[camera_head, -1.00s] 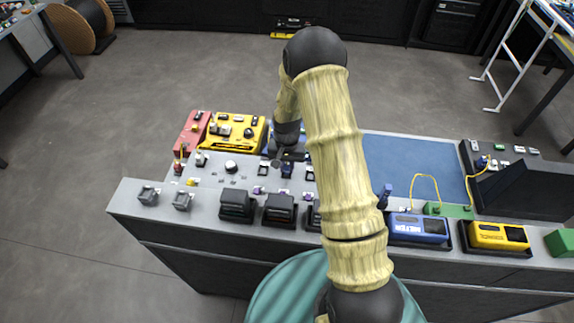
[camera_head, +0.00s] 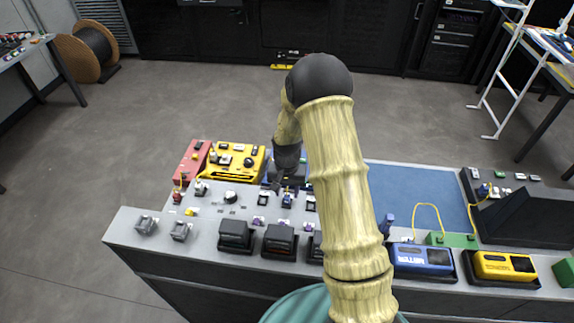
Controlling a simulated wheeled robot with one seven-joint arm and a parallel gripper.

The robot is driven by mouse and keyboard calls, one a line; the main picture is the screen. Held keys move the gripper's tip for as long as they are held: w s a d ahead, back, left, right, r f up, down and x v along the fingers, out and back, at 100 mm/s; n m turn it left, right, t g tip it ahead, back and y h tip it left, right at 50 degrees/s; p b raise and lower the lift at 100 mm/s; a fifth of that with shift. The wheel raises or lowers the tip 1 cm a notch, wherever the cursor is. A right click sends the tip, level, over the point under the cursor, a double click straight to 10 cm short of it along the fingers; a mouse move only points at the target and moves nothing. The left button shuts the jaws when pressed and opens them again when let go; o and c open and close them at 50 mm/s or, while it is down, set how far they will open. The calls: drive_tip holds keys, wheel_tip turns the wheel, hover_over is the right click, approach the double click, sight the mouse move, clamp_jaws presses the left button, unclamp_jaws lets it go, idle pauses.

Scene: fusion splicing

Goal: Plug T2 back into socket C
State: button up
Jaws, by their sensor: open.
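My gripper (camera_head: 284,188) is open and points down over the middle of the grey bench panel (camera_head: 215,210). A small blue plug-like piece (camera_head: 288,198) stands upright right at the fingertips; I cannot tell whether they touch it. Labels are too small to read, so I cannot tell which piece is T2 or which socket is C. My arm hides part of the panel to the right.
A red box (camera_head: 188,164) and a yellow device (camera_head: 236,161) stand behind left. Dark boxes (camera_head: 236,235) line the front edge. A blue mat (camera_head: 412,195) at right is mostly clear. A blue meter (camera_head: 423,257) and a yellow meter (camera_head: 503,267) stand front right.

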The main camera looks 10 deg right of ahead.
wheel_tip(320, 180, up, 14)
drive_tip(key=b, duration=0.2)
drive_tip(key=shift+r, duration=0.1)
idle(0.6)
wheel_tip(320, 180, up, 10)
drive_tip(key=p, duration=0.9)
drive_tip(key=shift+p, duration=0.35)
